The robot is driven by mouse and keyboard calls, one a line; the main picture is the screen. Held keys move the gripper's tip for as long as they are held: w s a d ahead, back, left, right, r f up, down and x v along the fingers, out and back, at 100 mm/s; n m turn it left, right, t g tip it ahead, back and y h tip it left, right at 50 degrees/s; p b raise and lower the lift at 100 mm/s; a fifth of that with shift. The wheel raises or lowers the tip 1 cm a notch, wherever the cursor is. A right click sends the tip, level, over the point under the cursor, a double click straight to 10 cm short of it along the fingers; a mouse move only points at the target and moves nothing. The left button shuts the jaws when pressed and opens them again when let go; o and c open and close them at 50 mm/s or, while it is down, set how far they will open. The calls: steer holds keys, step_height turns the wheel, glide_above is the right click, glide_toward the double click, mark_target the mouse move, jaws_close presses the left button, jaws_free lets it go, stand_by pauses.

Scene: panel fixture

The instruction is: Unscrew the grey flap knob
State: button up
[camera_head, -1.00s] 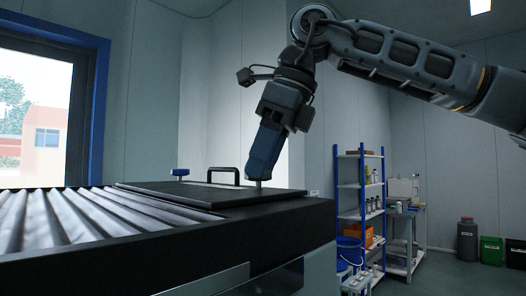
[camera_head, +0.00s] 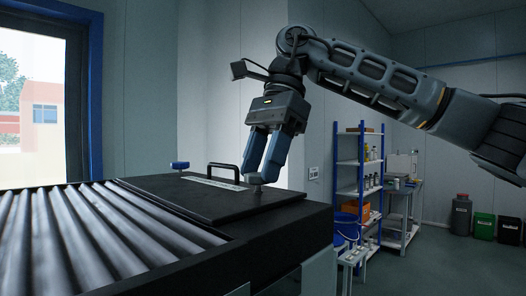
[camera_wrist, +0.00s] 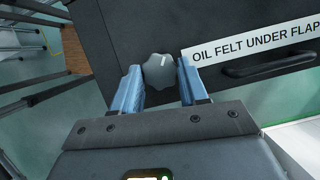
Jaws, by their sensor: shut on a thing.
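The grey flap knob (camera_wrist: 158,71) is a lobed knob with a white mark on top, near the edge of the dark flap (camera_wrist: 118,25). In the head view the knob (camera_head: 255,179) stands upright at the flap's right end, under my fingertips. My gripper (camera_head: 259,171) points down with its two blue fingers on either side of the knob. The wrist view shows my gripper (camera_wrist: 157,77) shut on the knob, one finger left and one right. Exact finger contact is hard to see.
A black handle (camera_head: 224,167) and a white label (camera_head: 212,182), reading "OIL FELT UNDER FLAP", are beside the knob. A blue knob (camera_head: 180,165) stands at the flap's far side. Metal rollers (camera_head: 90,240) lie to the left. A shelf (camera_head: 358,165) stands behind on the right.

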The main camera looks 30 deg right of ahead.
steer(key=n, duration=0.2)
steer(key=n+g+p, duration=0.1)
steer(key=n, duration=0.1)
steer(key=shift+w+a+n+g+h, duration=0.1)
steer(key=shift+w+n+g+h, duration=0.1)
steer(key=shift+n+g+h, duration=0.1)
steer(key=shift+w+n+g+h, duration=0.1)
steer(key=shift+n+g+h, duration=0.2)
steer(key=shift+n, duration=0.8)
steer(key=shift+n+g+h, duration=0.2)
steer(key=shift+n+h, duration=0.2)
steer(key=shift+n, duration=0.7)
steer(key=o, duration=1.1)
steer(key=shift+c, duration=0.2)
steer(key=v, duration=0.7)
steer(key=shift+w+r, duration=0.25)
steer(key=shift+r, duration=0.1)
